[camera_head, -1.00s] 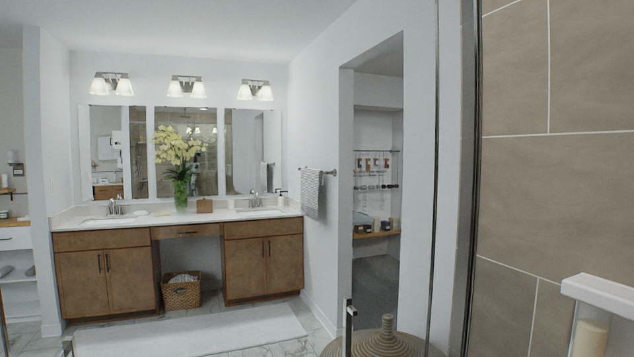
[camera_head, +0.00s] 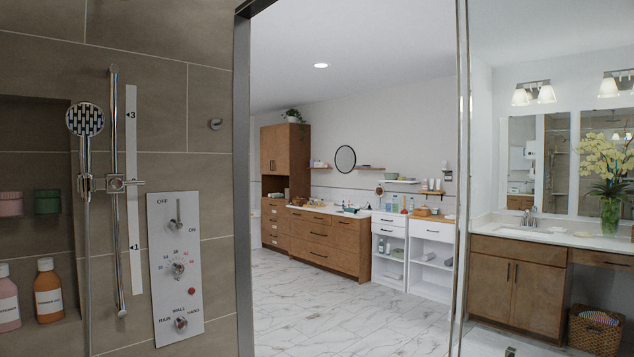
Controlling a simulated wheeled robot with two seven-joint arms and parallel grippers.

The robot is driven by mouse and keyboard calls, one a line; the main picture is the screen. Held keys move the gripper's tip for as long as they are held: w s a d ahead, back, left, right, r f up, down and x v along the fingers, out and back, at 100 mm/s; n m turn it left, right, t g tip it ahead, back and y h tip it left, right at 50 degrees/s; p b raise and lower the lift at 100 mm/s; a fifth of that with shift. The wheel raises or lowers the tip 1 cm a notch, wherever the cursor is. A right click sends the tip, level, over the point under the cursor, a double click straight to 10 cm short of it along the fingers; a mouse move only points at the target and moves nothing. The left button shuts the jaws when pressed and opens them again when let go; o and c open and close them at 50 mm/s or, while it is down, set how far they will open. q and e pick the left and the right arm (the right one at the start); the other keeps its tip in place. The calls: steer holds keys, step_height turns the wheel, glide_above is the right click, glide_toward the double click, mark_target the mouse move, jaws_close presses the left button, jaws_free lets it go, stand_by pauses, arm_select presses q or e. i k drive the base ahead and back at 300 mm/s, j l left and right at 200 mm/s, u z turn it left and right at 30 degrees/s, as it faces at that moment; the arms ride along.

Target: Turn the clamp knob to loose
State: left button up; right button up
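The clamp knob (camera_head: 117,184) is a small chrome round piece on the slider clamp. The clamp sits on the vertical shower rail (camera_head: 119,262) on the tiled wall at the left. A hand shower (camera_head: 85,120) with a dark round face hangs at the clamp's left side. I cannot tell from here whether the knob is tight or loose. A white strip (camera_head: 133,200) marked 3 at the top and 1 lower down runs beside the rail. Neither of my grippers is in view.
A white control panel (camera_head: 177,268) with knobs is right of the rail. A wall niche at far left holds jars and bottles, including an orange bottle (camera_head: 49,290). A metal frame edge (camera_head: 243,190) separates the shower wall from the room. The marble floor (camera_head: 310,310) beyond is open.

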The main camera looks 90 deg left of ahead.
mark_target(117, 184)
steer(key=u, duration=3.9)
